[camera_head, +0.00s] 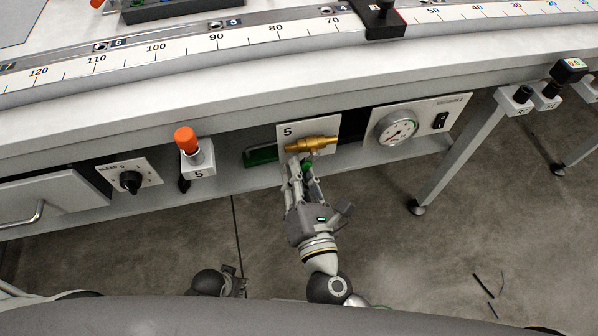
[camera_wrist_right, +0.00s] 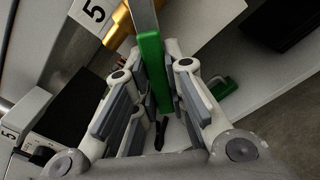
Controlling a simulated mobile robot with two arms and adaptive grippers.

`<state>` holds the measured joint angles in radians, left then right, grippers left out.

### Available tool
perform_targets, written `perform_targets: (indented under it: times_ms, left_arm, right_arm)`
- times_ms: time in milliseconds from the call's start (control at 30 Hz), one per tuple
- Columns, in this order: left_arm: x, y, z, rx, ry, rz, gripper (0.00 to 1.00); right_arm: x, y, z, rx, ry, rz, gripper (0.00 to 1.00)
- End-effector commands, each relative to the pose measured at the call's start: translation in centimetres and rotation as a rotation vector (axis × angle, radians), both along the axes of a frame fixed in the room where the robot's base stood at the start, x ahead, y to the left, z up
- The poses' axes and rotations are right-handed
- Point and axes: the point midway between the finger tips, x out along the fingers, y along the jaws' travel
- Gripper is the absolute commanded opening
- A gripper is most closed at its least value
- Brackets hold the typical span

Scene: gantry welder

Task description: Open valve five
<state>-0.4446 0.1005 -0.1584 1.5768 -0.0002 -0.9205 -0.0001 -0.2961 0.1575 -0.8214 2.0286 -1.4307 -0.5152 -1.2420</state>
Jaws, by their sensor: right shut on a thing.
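Valve five (camera_head: 312,144) has a brass body in front of a white plate (camera_head: 294,131) marked 5, under the bench edge. Its metal lever with a green grip (camera_wrist_right: 152,70) points down from the brass body toward me. My right gripper (camera_head: 301,166) reaches up from below and is shut on the green grip. In the right wrist view the grip lies between the two finger pads, which partly hide it. The brass body (camera_wrist_right: 120,25) shows at the top there. My left gripper (camera_head: 232,284) is low in the head view, far from the valve, and its fingers are unclear.
An orange-topped knob (camera_head: 186,139) on a block marked 5 and a black bleed knob (camera_head: 131,181) are left of the valve. A pressure gauge (camera_head: 397,128) and black switch (camera_head: 440,121) are to the right. A bench leg (camera_head: 462,155) stands further right. The floor below is mostly clear.

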Motion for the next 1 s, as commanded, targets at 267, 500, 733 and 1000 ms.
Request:
perform_targets:
  times_ms: [267,500,733,1000]
  left_arm:
    - [-0.04,0.05,0.00,0.001,0.001,0.000,0.40]
    - [-0.01,0.04,0.03,0.001,0.000,0.000,0.40]
    - [0.01,0.03,0.05,0.000,0.000,0.000,0.40]
    - [0.20,-0.09,0.16,-0.002,-0.005,-0.001,0.40]
  right_arm:
    - [-0.05,0.02,-0.07,0.003,0.003,0.000,0.00]
    - [-0.04,0.03,-0.07,0.002,0.003,0.000,0.32]
    - [-0.03,0.05,0.05,0.003,0.000,0.001,0.36]
    - [-0.98,-0.25,0.05,0.003,0.001,0.001,0.36]
